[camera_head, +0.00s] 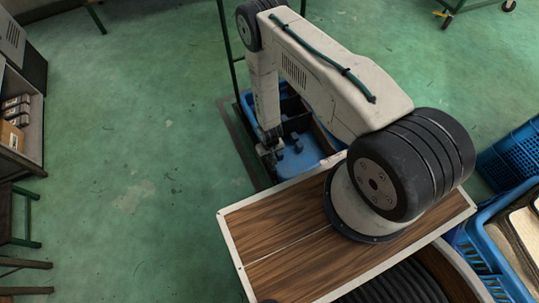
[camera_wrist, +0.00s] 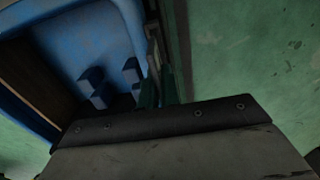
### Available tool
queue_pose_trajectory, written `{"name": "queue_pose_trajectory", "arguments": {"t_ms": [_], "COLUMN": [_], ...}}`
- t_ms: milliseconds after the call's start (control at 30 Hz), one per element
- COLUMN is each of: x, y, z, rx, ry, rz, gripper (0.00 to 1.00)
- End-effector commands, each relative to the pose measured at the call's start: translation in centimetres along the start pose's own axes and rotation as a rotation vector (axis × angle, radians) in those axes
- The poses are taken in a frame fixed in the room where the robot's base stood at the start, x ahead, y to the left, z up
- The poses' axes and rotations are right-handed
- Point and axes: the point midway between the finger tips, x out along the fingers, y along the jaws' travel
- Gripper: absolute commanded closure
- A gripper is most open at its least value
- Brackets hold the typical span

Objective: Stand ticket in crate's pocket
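The blue crate (camera_head: 290,155) stands low behind the wood-topped surface in the head view, partly hidden by my arm. In the wrist view the crate (camera_wrist: 75,35) fills the upper left, with small raised blue blocks on its floor. My gripper (camera_head: 268,154) points down at the crate's left edge. In the wrist view my gripper (camera_wrist: 159,92) shows as two narrow, dark greenish shapes close together; its opening is unclear. A thin pale strip rises beyond them; I cannot tell whether it is the ticket. No ticket shows clearly in either view.
A dark green metal frame (camera_head: 241,145) runs along the crate's left side. More blue crates (camera_head: 515,155) stand at the right. A shelf with boxes (camera_head: 17,112) stands at the far left. Open green floor (camera_head: 140,150) lies between the shelf and the frame.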

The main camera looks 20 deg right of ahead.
Motion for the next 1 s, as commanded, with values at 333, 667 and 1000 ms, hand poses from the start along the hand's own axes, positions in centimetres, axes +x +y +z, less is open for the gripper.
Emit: {"name": "queue_pose_trajectory", "arguments": {"t_ms": [333, 667, 1000], "x": [0.2, 1.6, 2.8], "y": [0.0, 0.0, 0.0], "z": [0.0, 0.0, 0.0], "rx": [0.0, 0.0, 0.0], "ry": [-0.001, -0.001, -0.001], "rz": [0.0, 0.0, 0.0], "gripper": [1.0, 1.0, 1.0]}}
